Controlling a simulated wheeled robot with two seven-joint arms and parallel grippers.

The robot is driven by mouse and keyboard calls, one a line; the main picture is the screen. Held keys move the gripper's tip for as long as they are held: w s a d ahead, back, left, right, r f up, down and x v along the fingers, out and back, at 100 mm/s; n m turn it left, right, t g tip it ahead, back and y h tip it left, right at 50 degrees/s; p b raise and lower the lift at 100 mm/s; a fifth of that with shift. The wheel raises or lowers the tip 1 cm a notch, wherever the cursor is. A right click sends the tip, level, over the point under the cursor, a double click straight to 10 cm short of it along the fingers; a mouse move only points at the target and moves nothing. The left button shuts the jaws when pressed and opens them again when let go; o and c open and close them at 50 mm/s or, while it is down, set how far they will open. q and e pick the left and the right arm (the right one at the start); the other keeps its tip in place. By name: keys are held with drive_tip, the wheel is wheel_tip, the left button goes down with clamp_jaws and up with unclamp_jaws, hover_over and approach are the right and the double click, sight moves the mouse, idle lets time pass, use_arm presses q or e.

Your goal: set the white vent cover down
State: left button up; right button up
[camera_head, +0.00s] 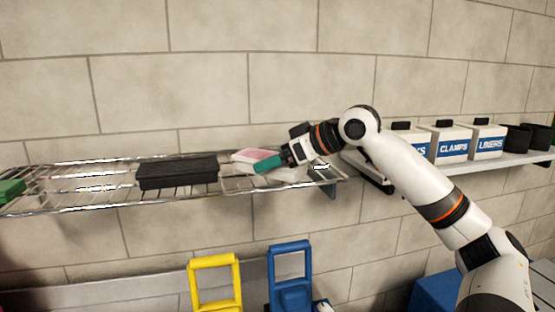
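A pale, flat white piece (288,174), which may be the white vent cover, lies on the wire shelf (105,203) below my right gripper and is partly hidden by it. A pink-topped white block (252,156) lies on the shelf just left of the gripper. My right gripper (285,157) is at the right part of the shelf, pointing left and down. A teal piece (268,164) is at its fingertips, in front of the pink block. Whether the fingers are closed on it is too small to tell. My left gripper is not in view.
A black block (177,172) sits mid-shelf and a green block (10,190) at the far left. Labelled white containers (450,142) and black cups (517,137) stand on a right-hand shelf. Yellow (216,285) and blue (290,280) frames stand below.

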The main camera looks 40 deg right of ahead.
drive_tip(key=shift+o, duration=0.5)
drive_tip(key=shift+r, duration=0.1)
drive_tip(key=shift+s+d, duration=0.1)
drive_tip(key=shift+s, duration=0.05)
drive_tip(key=b+v, duration=0.4)
drive_tip(key=shift+s, duration=0.35)
drive_tip(key=b+v, duration=0.1)
drive_tip(key=v, duration=0.6)
drive_tip(key=shift+r+b, duration=0.25)
drive_tip(key=shift+b, duration=0.05)
